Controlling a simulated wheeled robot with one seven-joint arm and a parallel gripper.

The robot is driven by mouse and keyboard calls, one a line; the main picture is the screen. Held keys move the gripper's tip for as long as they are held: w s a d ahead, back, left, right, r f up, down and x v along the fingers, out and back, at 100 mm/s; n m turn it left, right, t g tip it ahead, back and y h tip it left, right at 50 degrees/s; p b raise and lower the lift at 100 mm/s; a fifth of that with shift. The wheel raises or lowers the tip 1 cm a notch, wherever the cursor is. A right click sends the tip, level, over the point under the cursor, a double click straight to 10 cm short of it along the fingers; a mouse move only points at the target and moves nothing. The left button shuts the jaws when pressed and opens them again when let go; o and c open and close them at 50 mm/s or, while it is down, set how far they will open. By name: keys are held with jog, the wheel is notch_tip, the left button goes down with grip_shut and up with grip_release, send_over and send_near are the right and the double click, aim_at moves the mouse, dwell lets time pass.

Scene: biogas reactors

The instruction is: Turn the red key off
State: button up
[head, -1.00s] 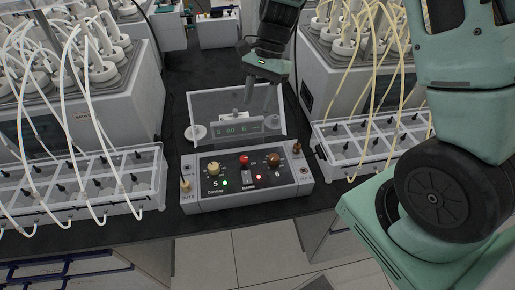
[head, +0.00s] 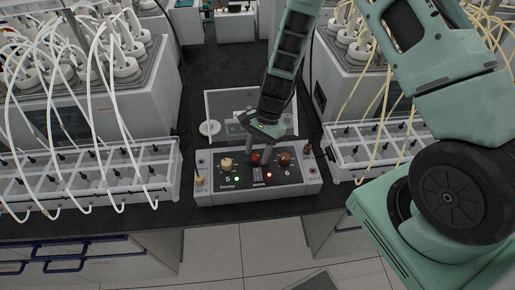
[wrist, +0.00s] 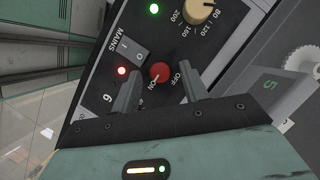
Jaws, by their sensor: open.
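The red key (head: 256,159) is a round red knob on the dark face of a grey control box (head: 222,199). In the wrist view the red key (wrist: 160,72) shows between my fingertips, and a small pale mark on it points toward the ON label; the OFF label is beside it. My gripper (head: 258,156) is open over the knob, one finger on each side. In the wrist view my gripper (wrist: 159,76) shows a gap between the fingers and the knob; whether either touches it I cannot tell.
A cream dial (head: 226,164) is left of the red key and a brown dial (head: 284,159) right. Green and red lamps are lit below.

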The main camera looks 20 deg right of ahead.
jog(key=shift+f, duration=0.1)
jog(key=shift+c, duration=0.3)
grip_shut()
